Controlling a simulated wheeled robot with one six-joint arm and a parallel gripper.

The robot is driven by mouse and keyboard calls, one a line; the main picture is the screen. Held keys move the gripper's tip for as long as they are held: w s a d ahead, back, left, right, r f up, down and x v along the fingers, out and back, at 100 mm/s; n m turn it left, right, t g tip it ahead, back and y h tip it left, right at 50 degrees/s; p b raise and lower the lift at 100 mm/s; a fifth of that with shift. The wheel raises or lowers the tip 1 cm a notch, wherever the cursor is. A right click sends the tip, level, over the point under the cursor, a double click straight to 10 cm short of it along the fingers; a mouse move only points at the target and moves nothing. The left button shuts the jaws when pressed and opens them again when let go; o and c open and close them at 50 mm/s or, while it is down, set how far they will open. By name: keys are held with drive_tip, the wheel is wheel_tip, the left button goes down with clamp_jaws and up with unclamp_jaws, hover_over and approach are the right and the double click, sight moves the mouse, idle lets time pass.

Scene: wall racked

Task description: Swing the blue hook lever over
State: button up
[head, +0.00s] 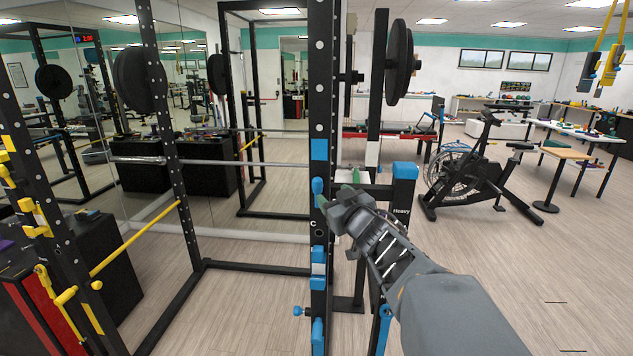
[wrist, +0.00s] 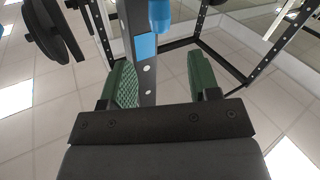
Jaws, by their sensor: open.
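A dark rack post with holes stands in the middle of the head view. A rounded blue lever end (head: 318,186) sticks out from it below a blue square band (head: 318,149). It also shows at the top of the wrist view as a blue rounded piece (wrist: 160,15); its hook is not clearly seen. My gripper (head: 338,190) is open, its green fingertips close to the post just below and right of the lever end. In the wrist view my gripper (wrist: 163,82) has its fingers wide apart on either side of the post, apart from the blue piece, with nothing held.
More blue fittings (head: 318,262) sit lower on the post. A blue-capped upright marked Heavy (head: 403,185) stands just right, behind my arm. A bar (head: 240,163) crosses left of the post. Black weight plates (head: 399,57) hang above right. Floor at right front is clear.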

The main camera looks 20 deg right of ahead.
sight(319, 184)
drive_tip(key=w+p, duration=0.1)
drive_tip(key=w, duration=0.9)
drive_tip(key=shift+w, duration=0.2)
drive_tip(key=shift+c, duration=0.2)
clamp_jaws()
